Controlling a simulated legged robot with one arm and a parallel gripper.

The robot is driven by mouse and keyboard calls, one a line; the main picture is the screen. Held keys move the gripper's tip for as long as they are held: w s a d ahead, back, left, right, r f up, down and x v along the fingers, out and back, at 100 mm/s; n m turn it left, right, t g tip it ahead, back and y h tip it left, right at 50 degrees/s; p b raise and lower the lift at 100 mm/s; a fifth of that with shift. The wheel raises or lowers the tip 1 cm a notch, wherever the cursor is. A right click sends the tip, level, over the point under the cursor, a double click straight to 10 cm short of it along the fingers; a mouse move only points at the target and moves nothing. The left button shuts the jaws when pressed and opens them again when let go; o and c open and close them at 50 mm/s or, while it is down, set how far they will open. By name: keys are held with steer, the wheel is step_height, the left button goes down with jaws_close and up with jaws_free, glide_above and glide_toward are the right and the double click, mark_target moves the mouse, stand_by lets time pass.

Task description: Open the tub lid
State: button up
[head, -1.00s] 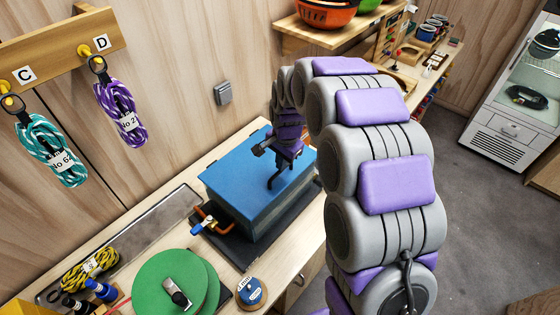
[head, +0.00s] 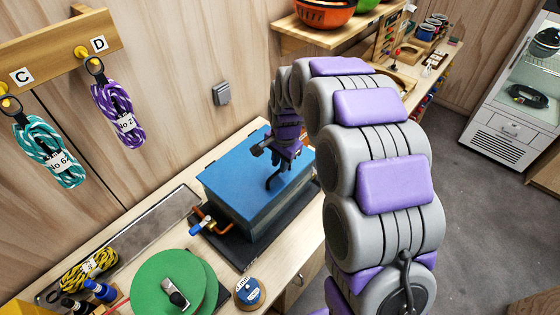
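The tub (head: 262,218) is a grey box with a flat blue lid (head: 235,175), standing on a dark mat on the wooden bench. The lid lies shut on the tub. A copper pipe with a blue-handled valve (head: 203,225) is at the tub's left front side. My gripper (head: 272,166) is over the right part of the lid, with dark fingers pointing down and left. The fingers are small and dark, so I cannot tell whether they are open or touching the lid. My arm hides the lid's far right corner.
A green disc (head: 165,285) and a small round blue-topped tin (head: 248,292) stand in front of the tub. A yellow rope coil (head: 88,270) lies in a metal tray (head: 150,232) at left. Purple (head: 118,112) and teal (head: 50,152) ropes hang on the wall.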

steer(key=shift+o, duration=1.3)
steer(key=shift+a, duration=0.25)
steer(key=shift+a, duration=0.1)
steer(key=shift+r, duration=0.35)
step_height(320, 180, up, 16)
steer(key=s+d, duration=0.1)
steer(key=shift+d+r+p, duration=0.2)
steer(key=shift+p, duration=0.15)
